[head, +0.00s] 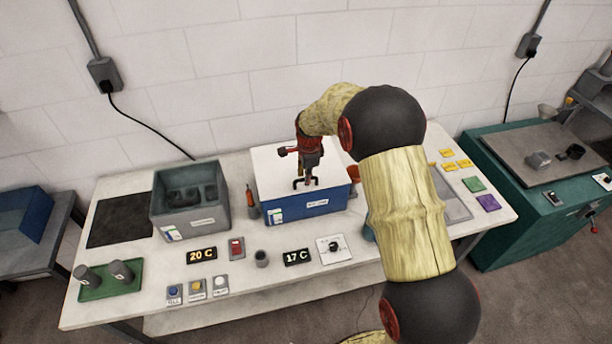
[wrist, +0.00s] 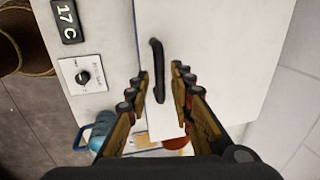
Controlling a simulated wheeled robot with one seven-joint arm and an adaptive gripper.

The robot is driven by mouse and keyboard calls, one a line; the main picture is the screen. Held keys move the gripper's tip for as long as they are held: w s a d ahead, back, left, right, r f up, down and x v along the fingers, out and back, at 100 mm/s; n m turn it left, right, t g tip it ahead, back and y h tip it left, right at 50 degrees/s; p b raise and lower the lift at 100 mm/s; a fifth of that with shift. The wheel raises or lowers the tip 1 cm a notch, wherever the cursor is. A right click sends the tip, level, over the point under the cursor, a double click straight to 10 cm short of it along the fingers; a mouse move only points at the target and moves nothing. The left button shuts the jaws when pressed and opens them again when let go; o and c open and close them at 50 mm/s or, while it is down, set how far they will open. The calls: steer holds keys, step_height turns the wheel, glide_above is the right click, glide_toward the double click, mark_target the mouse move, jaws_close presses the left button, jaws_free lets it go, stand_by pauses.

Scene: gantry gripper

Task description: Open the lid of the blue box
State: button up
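The blue box (head: 318,204) stands at the back middle of the table, with its white lid (head: 277,163) lying shut on top. A dark bar handle (head: 297,184) sits on the lid near its front edge. The handle also shows in the wrist view (wrist: 156,50). My gripper (head: 309,180) points down over the handle. In the wrist view my gripper (wrist: 159,73) is open, with one finger on each side of the handle and gaps visible between. Whether the fingertips reach the lid is unclear.
A grey open bin (head: 190,217) stands left of the box, with an orange-red bottle (head: 251,198) between them. Displays, buttons and a knob panel (head: 333,249) lie in front. A green tray (head: 108,283) with cups sits front left. My arm hides part of the table's right side.

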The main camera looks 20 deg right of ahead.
jaws_close()
stand_by(0.6)
